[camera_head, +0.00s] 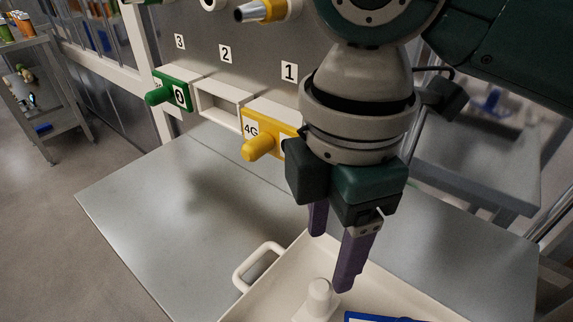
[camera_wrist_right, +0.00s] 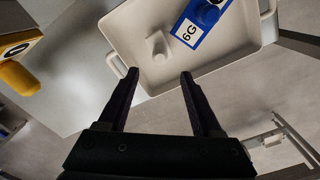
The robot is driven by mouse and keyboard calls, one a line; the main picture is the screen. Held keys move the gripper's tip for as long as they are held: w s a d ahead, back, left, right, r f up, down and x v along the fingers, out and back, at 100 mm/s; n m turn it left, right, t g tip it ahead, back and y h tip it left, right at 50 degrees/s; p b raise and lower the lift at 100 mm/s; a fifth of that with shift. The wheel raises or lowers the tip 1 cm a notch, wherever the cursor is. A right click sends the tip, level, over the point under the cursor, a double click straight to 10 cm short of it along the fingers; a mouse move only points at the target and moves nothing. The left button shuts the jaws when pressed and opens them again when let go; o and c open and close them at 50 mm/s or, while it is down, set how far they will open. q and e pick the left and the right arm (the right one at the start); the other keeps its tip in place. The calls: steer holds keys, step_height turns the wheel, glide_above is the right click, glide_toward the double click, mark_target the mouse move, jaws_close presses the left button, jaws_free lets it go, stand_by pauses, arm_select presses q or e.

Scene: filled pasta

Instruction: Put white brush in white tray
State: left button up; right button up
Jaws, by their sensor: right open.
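The white tray (camera_head: 262,300) stands on the metal table, cut off by the bottom edge of the head view; its rim and handles also show in the wrist view (camera_wrist_right: 125,45). A white piece with a rounded knob, seemingly the white brush (camera_head: 319,298), is inside the tray; it also shows in the wrist view (camera_wrist_right: 157,46). White on white, its outline is hard to make out. My right gripper (camera_head: 331,262) is open and empty, purple fingers pointing down above the tray near the white piece. In the wrist view the fingers (camera_wrist_right: 160,73) are apart with nothing between them. My left gripper is out of view.
A blue piece marked 6G (camera_wrist_right: 200,22) lies in the tray beside the white one. A green piece (camera_head: 172,93) and a yellow piece (camera_head: 268,137) sit on the back panel, with an empty white holder (camera_head: 220,105) between them. The table's left side is clear.

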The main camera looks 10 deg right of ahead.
steer(key=s+a+m+t+y, duration=0.2)
steer(key=s+a+m+y, duration=0.15)
steer(key=s+m, duration=0.2)
steer(key=s+d+f+m+t+h, duration=0.1)
steer(key=s+d+f+m+h, duration=0.1)
steer(key=s+d+m, duration=0.5)
steer(key=d+m+h, duration=0.1)
steer(key=d+m, duration=0.3)
steer(key=d, duration=0.1)
steer(key=shift+d+t, duration=0.25)
steer(key=shift+t, duration=0.05)
step_height(320, 180, up, 44)
steer(key=p, duration=4.4)
steer(key=shift+f, duration=0.1)
